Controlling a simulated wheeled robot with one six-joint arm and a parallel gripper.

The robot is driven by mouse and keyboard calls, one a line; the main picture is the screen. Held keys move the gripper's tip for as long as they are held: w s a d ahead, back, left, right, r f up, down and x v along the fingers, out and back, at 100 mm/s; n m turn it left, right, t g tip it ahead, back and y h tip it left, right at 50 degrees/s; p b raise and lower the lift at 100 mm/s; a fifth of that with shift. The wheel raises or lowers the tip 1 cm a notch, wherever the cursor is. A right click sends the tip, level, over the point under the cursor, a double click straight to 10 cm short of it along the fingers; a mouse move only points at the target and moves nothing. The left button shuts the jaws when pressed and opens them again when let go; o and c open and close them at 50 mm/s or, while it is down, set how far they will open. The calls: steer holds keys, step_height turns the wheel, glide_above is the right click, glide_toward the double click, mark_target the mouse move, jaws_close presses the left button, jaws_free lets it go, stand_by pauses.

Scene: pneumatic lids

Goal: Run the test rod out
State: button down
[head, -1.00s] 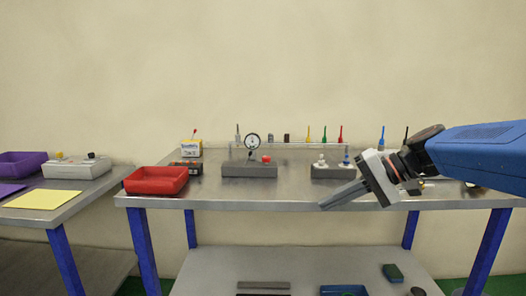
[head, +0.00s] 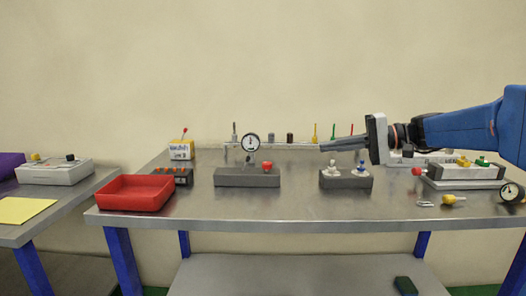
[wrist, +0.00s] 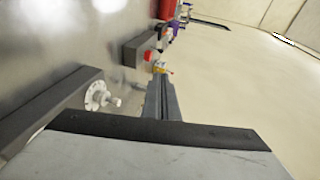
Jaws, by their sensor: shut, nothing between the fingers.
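My gripper (head: 324,147) is at the end of my blue arm, with its narrow grey fingers shut and empty, pointing left. In the head view it is in front of the back rail, above the tabletop. Its fingers also show in the wrist view (wrist: 163,100). At the right of the bench is a grey cylinder-like unit (head: 465,171) on a pale base, with a red knob (head: 417,171) at its left end and yellow and green fittings on top. My gripper is left of it and apart from it. I cannot tell for sure which part is the test rod.
A red tray (head: 135,192) is at the left. A second gauge (head: 511,192) lies at the right. The front middle is clear.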

steer(key=shift+w+r, duration=0.1)
steer(key=shift+w, duration=0.2)
steer(key=x, duration=2)
